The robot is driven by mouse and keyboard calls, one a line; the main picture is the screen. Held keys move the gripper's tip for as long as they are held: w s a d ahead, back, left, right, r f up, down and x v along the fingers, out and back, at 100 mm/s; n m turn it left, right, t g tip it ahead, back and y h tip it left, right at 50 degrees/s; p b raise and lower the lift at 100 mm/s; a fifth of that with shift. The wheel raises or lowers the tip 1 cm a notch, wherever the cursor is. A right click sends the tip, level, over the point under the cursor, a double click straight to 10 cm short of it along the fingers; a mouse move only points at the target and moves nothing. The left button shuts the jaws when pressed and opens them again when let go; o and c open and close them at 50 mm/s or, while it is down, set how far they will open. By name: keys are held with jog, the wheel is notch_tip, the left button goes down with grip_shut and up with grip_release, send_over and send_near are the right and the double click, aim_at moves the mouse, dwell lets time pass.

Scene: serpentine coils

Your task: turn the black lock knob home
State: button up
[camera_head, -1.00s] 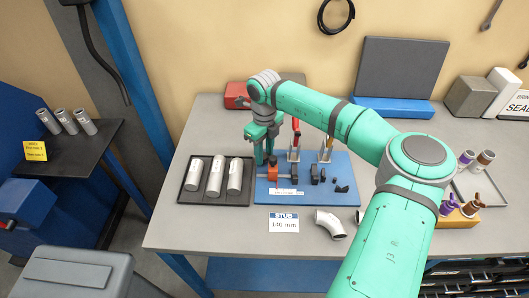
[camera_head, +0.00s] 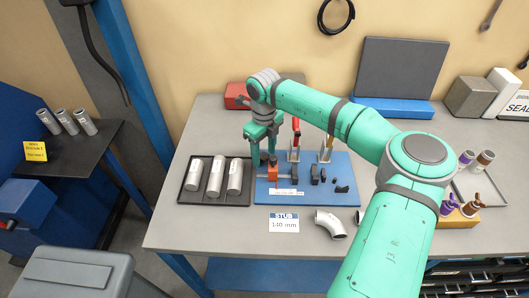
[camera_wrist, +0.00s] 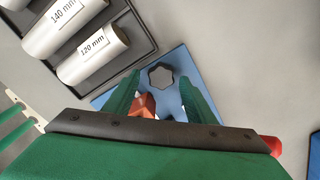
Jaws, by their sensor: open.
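The lock knob (camera_wrist: 161,77), dark grey and lobed, shows in the wrist view above the blue base plate (camera_wrist: 184,60). It lies between the tips of my gripper (camera_wrist: 161,84), whose two green fingers stand apart, one on each side. I cannot tell whether either finger touches it. An orange block (camera_wrist: 143,105) shows between the fingers, nearer the palm. In the head view my gripper (camera_head: 264,162) points down over the left part of the blue plate (camera_head: 330,198), by the orange block (camera_head: 273,174). The knob is not clearly visible there.
A dark tray (camera_head: 244,200) with several labelled grey tubes stands just left of the plate. A bent pipe (camera_head: 331,223) lies in front.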

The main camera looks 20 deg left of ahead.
aim_at(265, 156)
notch_tip(265, 156, up, 10)
jog(key=shift+w+d+r, duration=0.15)
jog(key=shift+w+r, duration=0.05)
jog(key=shift+r, duration=0.05)
dwell(0.6)
